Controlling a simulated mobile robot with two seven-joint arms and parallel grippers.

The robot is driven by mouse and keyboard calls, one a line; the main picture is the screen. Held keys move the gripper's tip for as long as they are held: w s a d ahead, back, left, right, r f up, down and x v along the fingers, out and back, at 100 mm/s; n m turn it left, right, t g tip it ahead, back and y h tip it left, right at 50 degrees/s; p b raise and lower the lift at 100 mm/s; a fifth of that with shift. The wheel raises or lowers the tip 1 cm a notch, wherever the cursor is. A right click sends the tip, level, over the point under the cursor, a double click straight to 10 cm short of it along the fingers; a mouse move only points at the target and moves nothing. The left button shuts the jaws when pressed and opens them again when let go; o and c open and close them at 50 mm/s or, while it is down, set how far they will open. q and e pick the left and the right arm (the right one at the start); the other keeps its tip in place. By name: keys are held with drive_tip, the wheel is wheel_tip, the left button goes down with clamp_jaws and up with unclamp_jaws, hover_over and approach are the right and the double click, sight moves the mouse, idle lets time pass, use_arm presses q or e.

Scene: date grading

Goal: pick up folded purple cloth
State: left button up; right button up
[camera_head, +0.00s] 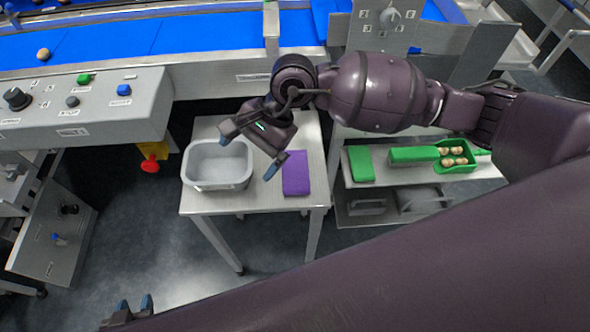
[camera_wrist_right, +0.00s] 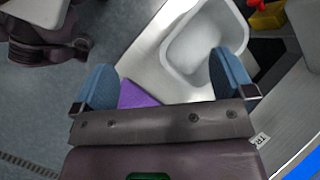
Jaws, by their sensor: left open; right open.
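The folded purple cloth (camera_head: 296,175) lies flat on a small light-coloured table (camera_head: 262,202), to the right of a pale grey basin (camera_head: 216,183). My right gripper (camera_head: 250,150) is open and empty, above the table between basin and cloth, with one fingertip close to the cloth's left edge in the head view. In the right wrist view, part of the cloth (camera_wrist_right: 137,95) shows between the open fingers, beside the left finger; the rest is hidden by the gripper body. My left gripper (camera_head: 134,303) is open at the bottom left, far from the table; only its fingertips show clearly.
The basin (camera_wrist_right: 203,45) stands close to the right finger in the right wrist view. A shelf (camera_head: 415,177) to the right holds a green cloth (camera_head: 361,164) and a green tray of dates (camera_head: 455,168). A control panel (camera_head: 80,105) and blue conveyor (camera_head: 170,38) lie behind.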

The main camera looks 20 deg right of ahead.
drive_tip(key=w+d+f+n+t+h, duration=0.1)
drive_tip(key=d+f+n+h, duration=0.3)
drive_tip(key=d+n+h, duration=0.4)
drive_tip(key=m+y, duration=0.1)
hover_over(296, 174)
drive_tip(key=f, duration=0.4)
drive_tip(key=shift+s+a+f+b, duration=0.15)
drive_tip(key=shift+a+b, duration=0.15)
drive_tip(key=shift+f, duration=0.7)
drive_tip(key=f, duration=0.4)
drive_tip(key=shift+w+d+f+b, duration=0.1)
drive_tip(key=shift+w+d+b, duration=0.15)
drive_tip(key=shift+b, duration=0.15)
drive_tip(key=shift+f, duration=0.35)
